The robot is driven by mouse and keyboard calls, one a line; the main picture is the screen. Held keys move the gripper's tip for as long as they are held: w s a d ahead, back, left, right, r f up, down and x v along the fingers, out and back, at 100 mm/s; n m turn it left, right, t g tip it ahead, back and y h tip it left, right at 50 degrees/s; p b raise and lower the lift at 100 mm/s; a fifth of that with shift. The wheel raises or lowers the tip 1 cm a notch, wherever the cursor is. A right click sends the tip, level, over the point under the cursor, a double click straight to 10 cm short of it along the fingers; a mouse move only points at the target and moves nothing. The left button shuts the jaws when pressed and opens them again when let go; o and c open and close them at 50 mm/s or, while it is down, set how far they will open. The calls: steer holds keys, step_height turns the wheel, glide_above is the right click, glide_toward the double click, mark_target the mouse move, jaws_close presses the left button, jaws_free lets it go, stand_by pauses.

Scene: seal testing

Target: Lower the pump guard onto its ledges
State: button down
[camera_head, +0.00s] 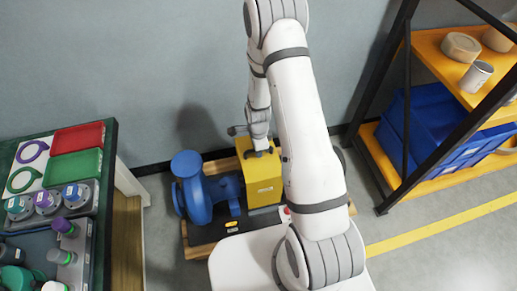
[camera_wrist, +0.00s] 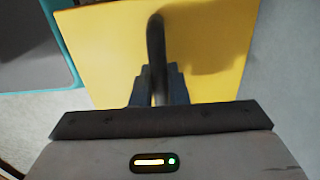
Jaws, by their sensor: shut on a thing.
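The pump guard (camera_head: 262,180) is a yellow box-shaped cover. In the head view it stands beside the blue pump (camera_head: 197,192), to its right, over the wooden base (camera_head: 198,252). In the wrist view its yellow top (camera_wrist: 110,40) fills the middle. A dark handle (camera_wrist: 156,45) rises from that top. My gripper (camera_wrist: 158,85) is shut on this handle. In the head view my gripper (camera_head: 262,150) is at the guard's top. The ledges are hidden, and I cannot tell whether the guard touches them.
A bench (camera_head: 112,170) with red and green trays, rings and capped bottles stands at the left. A shelf rack (camera_head: 401,100) with blue crates and cups stands at the right. The grey wall (camera_head: 150,60) is close behind the pump. A yellow line (camera_head: 440,226) crosses the floor.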

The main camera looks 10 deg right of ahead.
steer(key=shift+f+b, duration=1.45)
steer(key=shift+f, duration=0.15)
steer(key=shift+f+b, duration=2.1)
steer(key=shift+f, duration=0.4)
stand_by(1.0)
steer(key=c, duration=1.3)
jaws_free()
steer(key=shift+c, duration=0.2)
step_height(320, 180, up, 9)
steer(key=p, duration=0.5)
steer(key=shift+p, duration=0.4)
